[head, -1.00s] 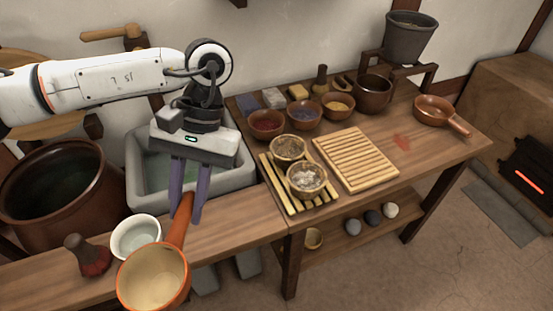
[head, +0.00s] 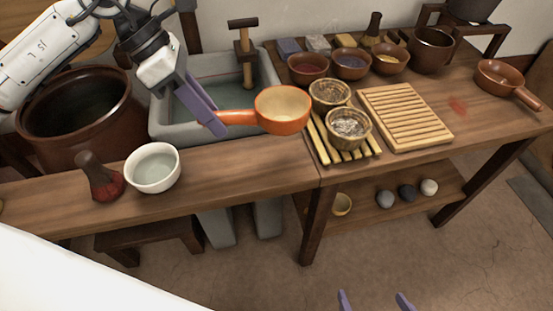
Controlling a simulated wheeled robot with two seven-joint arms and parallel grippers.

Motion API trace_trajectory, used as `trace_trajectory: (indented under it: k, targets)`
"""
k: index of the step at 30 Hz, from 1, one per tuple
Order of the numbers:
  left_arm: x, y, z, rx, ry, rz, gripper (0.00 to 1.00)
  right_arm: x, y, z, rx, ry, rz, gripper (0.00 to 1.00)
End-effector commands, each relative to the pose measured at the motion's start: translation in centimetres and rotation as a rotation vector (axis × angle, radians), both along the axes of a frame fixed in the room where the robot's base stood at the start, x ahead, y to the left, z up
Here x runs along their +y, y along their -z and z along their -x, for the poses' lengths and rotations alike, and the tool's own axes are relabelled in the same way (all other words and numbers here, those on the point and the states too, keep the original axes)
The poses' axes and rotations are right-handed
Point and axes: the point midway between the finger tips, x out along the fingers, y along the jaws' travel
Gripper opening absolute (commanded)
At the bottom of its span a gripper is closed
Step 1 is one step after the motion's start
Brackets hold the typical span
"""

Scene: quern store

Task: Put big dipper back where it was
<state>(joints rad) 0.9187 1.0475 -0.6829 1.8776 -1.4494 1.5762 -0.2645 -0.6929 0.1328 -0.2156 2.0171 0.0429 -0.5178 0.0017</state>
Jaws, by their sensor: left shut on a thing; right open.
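The big dipper (head: 283,112), an orange bowl with a long handle, is in the head view above the join of the counter and the table. My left gripper (head: 217,122) is shut on the end of its handle. The dipper's bowl faces up at the right of the gripper, and looks empty. My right gripper (head: 375,301) shows only its two fingertips at the bottom edge, apart and with nothing between them. A smaller-looking brown pan-shaped dipper (head: 500,77) lies at the table's right end.
Two patterned bowls (head: 348,127) stand on a slatted rack close by the dipper. A slatted board (head: 405,117), several small bowls and a stone sink (head: 196,125) are near. A white bowl (head: 153,168) and a brush (head: 98,176) stand on the left counter. The counter's middle is clear.

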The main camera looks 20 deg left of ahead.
Motion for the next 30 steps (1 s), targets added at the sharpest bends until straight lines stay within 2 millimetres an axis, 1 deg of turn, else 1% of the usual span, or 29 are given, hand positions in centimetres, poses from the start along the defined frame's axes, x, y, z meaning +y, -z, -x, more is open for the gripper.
trace_trajectory:
  k: [2, 9, 16, 21, 24, 30]
  targets:
    - [0.2, 0.9, 0.0, 0.003, -0.026, 0.002, 0.0, 0.1, 0.2, 0.0, -0.001, -0.001, -0.001, 1.0]
    - [0.2, 5.1, 0.0, 0.004, -0.033, 0.001, 0.0, 0.1, 0.2, 0.0, -0.004, 0.0, -0.004, 1.0]
    - [0.2, 7.0, -0.1, 0.003, -0.031, 0.001, 0.0, 0.1, 0.3, 0.0, -0.004, 0.0, -0.005, 1.0]
    - [0.2, 9.4, 0.0, 0.005, -0.031, 0.001, 0.0, 0.1, 0.5, 0.0, -0.004, 0.001, -0.006, 1.0]
    - [0.2, 10.0, -0.1, 0.001, -0.03, 0.002, 0.0, 0.1, 0.5, 0.0, -0.004, 0.001, -0.006, 1.0]
    - [0.2, 10.0, -0.1, 0.0, -0.029, 0.001, 0.0, 0.1, 0.6, 0.0, -0.003, 0.002, -0.005, 1.0]
